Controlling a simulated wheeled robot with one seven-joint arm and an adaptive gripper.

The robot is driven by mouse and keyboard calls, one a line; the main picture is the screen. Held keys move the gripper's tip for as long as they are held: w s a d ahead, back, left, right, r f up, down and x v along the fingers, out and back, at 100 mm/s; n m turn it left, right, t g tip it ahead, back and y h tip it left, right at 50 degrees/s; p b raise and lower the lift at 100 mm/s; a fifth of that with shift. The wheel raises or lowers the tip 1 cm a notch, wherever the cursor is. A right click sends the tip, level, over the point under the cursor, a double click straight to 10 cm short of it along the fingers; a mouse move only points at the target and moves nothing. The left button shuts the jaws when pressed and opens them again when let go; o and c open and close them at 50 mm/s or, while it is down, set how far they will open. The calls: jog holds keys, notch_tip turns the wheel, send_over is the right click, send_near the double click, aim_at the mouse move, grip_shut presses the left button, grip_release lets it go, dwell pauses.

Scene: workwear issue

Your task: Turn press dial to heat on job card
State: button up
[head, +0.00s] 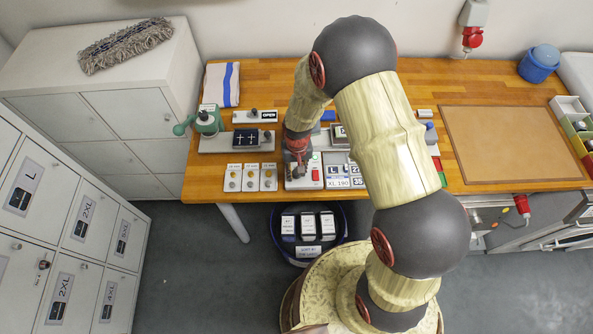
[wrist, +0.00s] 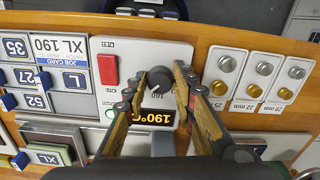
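The press control panel (wrist: 175,52) is white, with a round dark grey dial (wrist: 159,80) that has a light pointer mark. Its display (wrist: 155,118) is partly covered by my fingers and reads 190°C, upside down in the wrist view. The job card (wrist: 62,50) beside the panel reads XL 190; it also shows in the head view (head: 340,183). In the head view, my gripper (head: 298,168) is over the panel and hides the dial.
A red button (wrist: 108,69) and a green light sit beside the dial. Coin-like samples on cards (head: 251,178) lie left of the panel. A green-handled device (head: 207,120) stands at the table's left end. A brown mat (head: 515,145) lies bare on the right.

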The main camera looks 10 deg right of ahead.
jog(key=o, duration=0.3)
jog(key=shift+o, duration=0.2)
notch_tip(320, 180, up, 12)
dwell(0.5)
jog(key=shift+s+d, duration=0.1)
dwell(0.4)
jog(key=s+d+r+t+b, duration=0.2)
jog(key=s+r+b, duration=0.4)
jog(key=s+b, duration=0.3)
jog(key=s+d+r+t+b, duration=0.3)
jog(key=s+d+r+b, duration=0.2)
jog(key=s+b, duration=0.4)
jog(key=shift+s+r+n+t, duration=0.3)
jog(key=shift+s+r, duration=0.45)
jog(key=shift+r, duration=0.05)
jog(key=shift+c, duration=0.4)
